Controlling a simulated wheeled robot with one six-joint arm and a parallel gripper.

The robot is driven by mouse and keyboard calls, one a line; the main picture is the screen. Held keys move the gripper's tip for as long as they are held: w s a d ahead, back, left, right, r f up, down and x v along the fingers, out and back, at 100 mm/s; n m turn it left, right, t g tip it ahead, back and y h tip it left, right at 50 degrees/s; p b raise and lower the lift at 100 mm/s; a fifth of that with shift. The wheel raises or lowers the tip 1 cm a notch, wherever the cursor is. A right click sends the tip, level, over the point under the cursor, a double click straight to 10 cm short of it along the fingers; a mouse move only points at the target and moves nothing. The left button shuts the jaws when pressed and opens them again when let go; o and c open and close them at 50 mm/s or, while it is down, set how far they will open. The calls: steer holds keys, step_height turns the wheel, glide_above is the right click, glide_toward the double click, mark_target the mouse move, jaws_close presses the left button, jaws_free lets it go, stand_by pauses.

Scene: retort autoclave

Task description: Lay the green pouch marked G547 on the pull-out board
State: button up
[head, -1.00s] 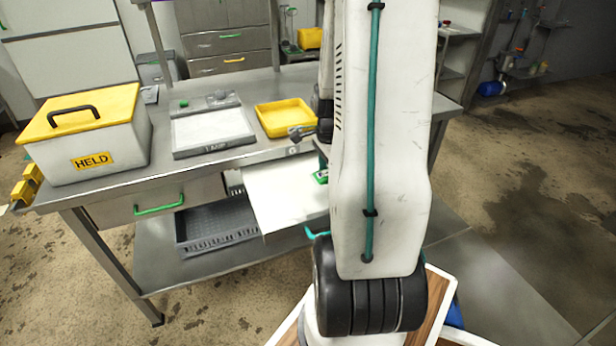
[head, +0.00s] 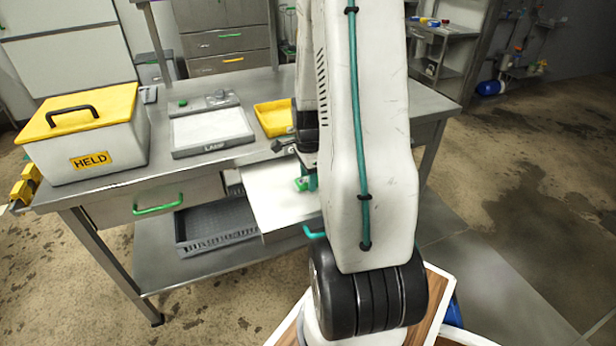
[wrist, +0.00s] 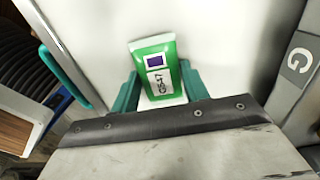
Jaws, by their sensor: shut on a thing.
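The green pouch (wrist: 156,68) with a white label reading G547 is between the two teal fingers of my gripper (wrist: 160,90) in the wrist view. My gripper is shut on it. The white pull-out board (head: 275,198) juts from the table front in the head view, and its pale surface (wrist: 222,45) fills the space behind the pouch in the wrist view. In the head view my gripper (head: 306,180) is over the board, partly hidden by my arm. I cannot tell whether the pouch touches the board.
A dark crate (head: 215,232) sits on the lower shelf. A plate marked G (wrist: 299,60) is at the right in the wrist view.

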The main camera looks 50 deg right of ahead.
steer(key=o, duration=0.7)
steer(key=shift+c, duration=0.2)
step_height(320, 180, up, 12)
steer(key=a+r+n, duration=0.7)
steer(key=a, duration=0.4)
steer(key=s+a+r+n, duration=0.3)
steer(key=s+a+n, duration=0.3)
steer(key=a+n, duration=0.2)
steer(key=s+a+r+n+t, duration=0.1)
steer(key=s+a+r+n, duration=0.3)
steer(key=a+n, duration=0.5)
steer(key=shift+s+a+r, duration=0.15)
steer(key=shift+s+a, duration=1.05)
steer(key=shift+s, duration=0.1)
